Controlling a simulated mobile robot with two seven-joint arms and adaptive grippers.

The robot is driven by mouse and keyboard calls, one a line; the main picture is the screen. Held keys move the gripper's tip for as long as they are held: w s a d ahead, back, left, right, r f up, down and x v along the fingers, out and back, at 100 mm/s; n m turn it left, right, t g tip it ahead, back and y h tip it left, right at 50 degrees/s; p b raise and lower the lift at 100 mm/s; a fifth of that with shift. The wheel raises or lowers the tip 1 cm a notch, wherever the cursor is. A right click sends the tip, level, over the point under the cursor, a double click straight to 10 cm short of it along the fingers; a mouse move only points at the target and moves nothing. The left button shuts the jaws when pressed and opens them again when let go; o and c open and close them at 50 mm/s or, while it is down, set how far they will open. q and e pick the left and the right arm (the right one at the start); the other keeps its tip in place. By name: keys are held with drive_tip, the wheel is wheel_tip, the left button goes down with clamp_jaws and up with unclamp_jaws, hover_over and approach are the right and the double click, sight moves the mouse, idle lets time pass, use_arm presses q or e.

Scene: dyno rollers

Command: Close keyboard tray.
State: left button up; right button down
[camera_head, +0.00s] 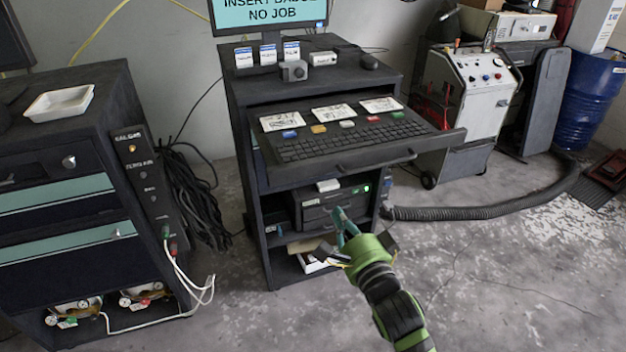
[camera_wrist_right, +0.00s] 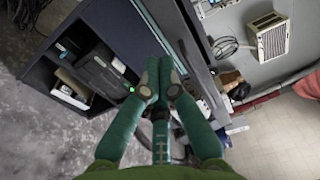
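The keyboard tray (camera_head: 435,142) is a dark sliding shelf, pulled out from the front of the black cabinet (camera_head: 240,130) in the head view. A black keyboard (camera_head: 350,141) and several cards and coloured tags lie on it. Its front edge has a handle. My right gripper (camera_head: 341,213) is below the tray's front edge, in front of the lower shelves, and apart from the handle in the head view. In the right wrist view its green fingers (camera_wrist_right: 160,82) come together with nothing visible between them. My left gripper is out of view.
A computer box (camera_head: 322,207) with a green light sits on the shelf below the tray. A monitor (camera_head: 268,14) stands on top. A drawer cabinet (camera_head: 60,190) is at left, a grey machine (camera_head: 478,95) at right. A black hose (camera_head: 480,211) crosses the floor.

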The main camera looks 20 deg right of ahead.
sight(314, 175)
drive_tip(key=w+p, duration=0.1)
drive_tip(key=w, duration=0.2)
drive_tip(key=w+p, duration=0.1)
drive_tip(key=w, duration=0.3)
drive_tip(key=w+p, duration=0.1)
drive_tip(key=w, duration=0.3)
drive_tip(key=shift+a+r, duration=0.1)
drive_tip(key=shift+a, duration=0.15)
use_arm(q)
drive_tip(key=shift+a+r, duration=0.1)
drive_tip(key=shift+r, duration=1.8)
use_arm(e)
drive_tip(key=shift+w, duration=0.7)
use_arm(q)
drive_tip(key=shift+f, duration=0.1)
